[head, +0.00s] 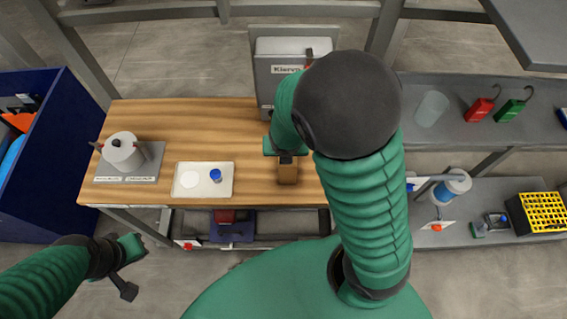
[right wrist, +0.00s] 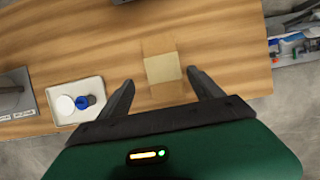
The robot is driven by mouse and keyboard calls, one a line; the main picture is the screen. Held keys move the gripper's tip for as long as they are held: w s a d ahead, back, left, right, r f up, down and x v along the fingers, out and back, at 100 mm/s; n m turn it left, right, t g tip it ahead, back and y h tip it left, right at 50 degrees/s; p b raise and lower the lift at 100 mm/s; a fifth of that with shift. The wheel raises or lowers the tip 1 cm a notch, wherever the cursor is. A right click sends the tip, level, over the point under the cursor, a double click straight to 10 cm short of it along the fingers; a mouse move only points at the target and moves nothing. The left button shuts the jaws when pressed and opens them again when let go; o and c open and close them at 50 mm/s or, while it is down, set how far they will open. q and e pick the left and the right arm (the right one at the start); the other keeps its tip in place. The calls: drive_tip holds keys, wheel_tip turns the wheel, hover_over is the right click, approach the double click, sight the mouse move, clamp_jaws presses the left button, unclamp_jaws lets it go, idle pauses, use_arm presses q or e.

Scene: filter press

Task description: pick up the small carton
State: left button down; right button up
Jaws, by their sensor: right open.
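The small carton (head: 288,173) is a brown box on the wooden workbench near its front edge, partly hidden by my right arm in the head view. In the right wrist view the carton (right wrist: 163,68) shows its pale top, between and slightly beyond the fingertips. My right gripper (right wrist: 160,75) is open above it, with one finger on each side; I cannot tell how high it is. In the head view the right gripper is mostly hidden by its own arm. My left gripper (head: 128,268) is off the bench at the lower left; its jaw state is unclear.
A white tray (head: 203,192) with a blue-capped vial (head: 215,175) and a white disc lies left of the carton. Further left is a hotplate-like grey device (head: 127,165). A grey case (head: 285,60) stands behind. A blue bin (head: 60,140) is far left; grey shelves (head: 440,135) are right.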

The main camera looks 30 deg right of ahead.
drive_tip(key=x, duration=1)
drive_tip(key=shift+s+d+b, duration=0.3)
drive_tip(key=shift+s+b, duration=0.1)
drive_tip(key=shift+w+f, duration=0.2)
drive_tip(key=shift+f, duration=0.15)
drive_tip(key=shift+a, duration=0.1)
drive_tip(key=shift+c, duration=0.7)
clamp_jaws()
drive_tip(key=shift+r, duration=0.1)
